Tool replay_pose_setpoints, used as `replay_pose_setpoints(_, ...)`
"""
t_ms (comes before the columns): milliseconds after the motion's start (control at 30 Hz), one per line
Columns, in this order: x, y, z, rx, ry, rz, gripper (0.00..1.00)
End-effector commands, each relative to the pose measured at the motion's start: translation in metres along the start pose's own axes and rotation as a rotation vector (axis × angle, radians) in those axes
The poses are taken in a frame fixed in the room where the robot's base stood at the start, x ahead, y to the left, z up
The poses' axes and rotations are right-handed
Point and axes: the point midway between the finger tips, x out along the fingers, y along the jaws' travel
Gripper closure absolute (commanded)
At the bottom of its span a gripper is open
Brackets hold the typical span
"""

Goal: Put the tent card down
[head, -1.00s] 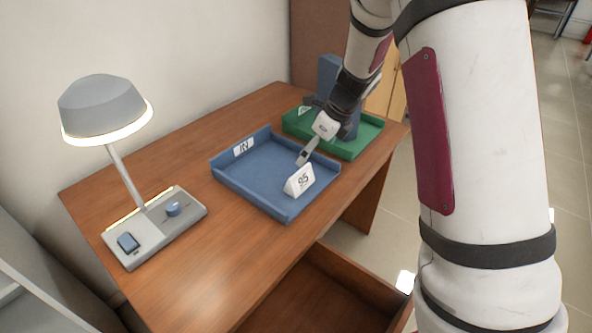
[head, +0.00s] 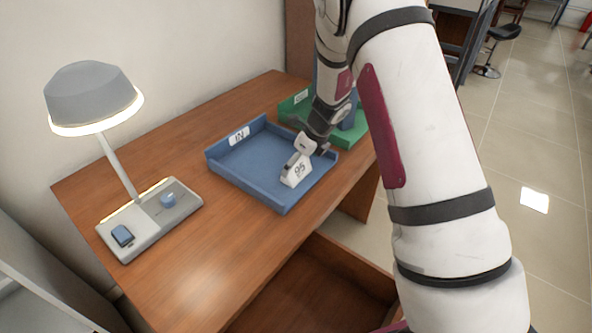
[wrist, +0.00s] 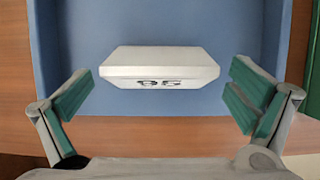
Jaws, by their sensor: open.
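The white tent card (head: 295,171), marked 95, stands in the blue tray (head: 232,178), towards its right front side. In the wrist view the tent card (wrist: 160,67) rests on the floor of the blue tray (wrist: 90,20), close to the tray's near wall. My gripper (head: 298,160) is over the card in the head view. In the wrist view my gripper (wrist: 162,98) is open, one finger to each side of the card, with a clear gap between each finger and the card.
A green tray (head: 352,137) stands behind the blue one, partly hidden by my arm. A lamp (head: 95,98) on a grey base (head: 150,218) stands at the left of the wooden desk (head: 215,255). A drawer (head: 310,290) is open below the desk's front.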

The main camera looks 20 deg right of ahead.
Motion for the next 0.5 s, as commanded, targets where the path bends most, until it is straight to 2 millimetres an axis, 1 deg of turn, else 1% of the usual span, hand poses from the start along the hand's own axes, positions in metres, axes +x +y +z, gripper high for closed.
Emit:
replay_pose_setpoints(33, 0.009, 0.001, -0.001, 0.000, 0.002, 0.003, 0.00)
replay_pose_setpoints(100, 0.018, 0.000, -0.001, 0.000, 0.001, 0.002, 0.00)
replay_pose_setpoints(200, 0.025, 0.000, -0.001, 0.000, 0.001, 0.000, 0.00)
replay_pose_setpoints(467, 0.027, 0.000, 0.000, 0.000, -0.001, 0.000, 0.00)
replay_pose_setpoints(500, 0.027, 0.000, 0.000, 0.000, -0.001, 0.000, 0.07)
